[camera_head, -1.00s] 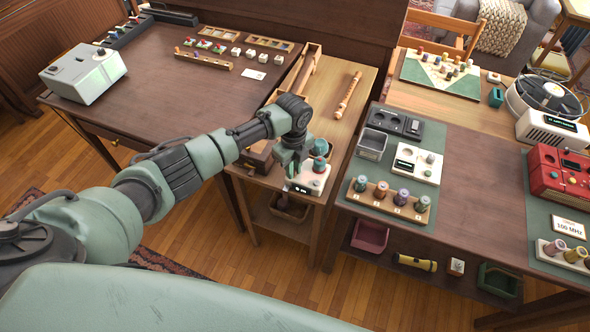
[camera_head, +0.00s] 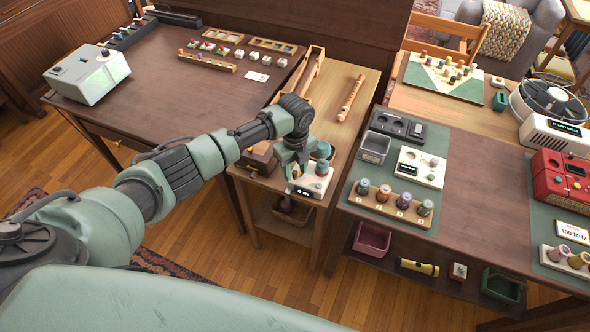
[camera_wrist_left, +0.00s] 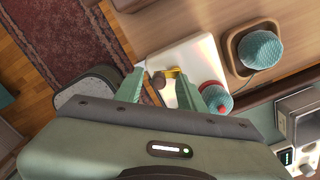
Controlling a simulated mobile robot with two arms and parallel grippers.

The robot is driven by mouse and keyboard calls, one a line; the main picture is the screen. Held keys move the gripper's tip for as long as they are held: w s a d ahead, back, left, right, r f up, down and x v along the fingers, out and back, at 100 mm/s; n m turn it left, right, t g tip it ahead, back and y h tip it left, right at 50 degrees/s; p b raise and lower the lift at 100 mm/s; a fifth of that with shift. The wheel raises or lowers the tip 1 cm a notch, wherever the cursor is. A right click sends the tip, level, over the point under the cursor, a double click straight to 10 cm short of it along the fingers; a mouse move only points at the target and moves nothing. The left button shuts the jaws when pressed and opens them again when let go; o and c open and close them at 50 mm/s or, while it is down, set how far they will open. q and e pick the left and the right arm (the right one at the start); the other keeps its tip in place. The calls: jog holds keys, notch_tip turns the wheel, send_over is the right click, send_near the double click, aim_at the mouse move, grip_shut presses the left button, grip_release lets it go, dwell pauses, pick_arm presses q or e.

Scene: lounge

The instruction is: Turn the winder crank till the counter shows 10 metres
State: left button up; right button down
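The winder (camera_head: 316,186) is a small white box at the front of the narrow wooden table. A counter display is on its front, with digits too small to read surely. In the left wrist view, its brass crank arm (camera_wrist_left: 173,73) and brown knob (camera_wrist_left: 158,80) are on the white top (camera_wrist_left: 190,58). A red-and-teal spool (camera_wrist_left: 215,91) is beside them. My left gripper (camera_wrist_left: 176,82) is over the winder, its fingers apart with the knob between them, nearer the left finger. I see no contact on both sides. My right gripper is not in view.
A teal yarn ball (camera_wrist_left: 260,49) sits in a wooden holder close beside the winder. A wooden flute (camera_head: 351,92) lies farther back on the same table. To the right, a table carries a spool rack (camera_head: 394,203) and a grey bin (camera_head: 374,147).

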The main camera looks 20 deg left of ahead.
aim_at(295, 171)
pick_arm(q)
notch_tip(295, 171, up, 8)
jog(key=shift+f+b, duration=0.1)
jog(key=shift+b, duration=0.5)
dwell(0.4)
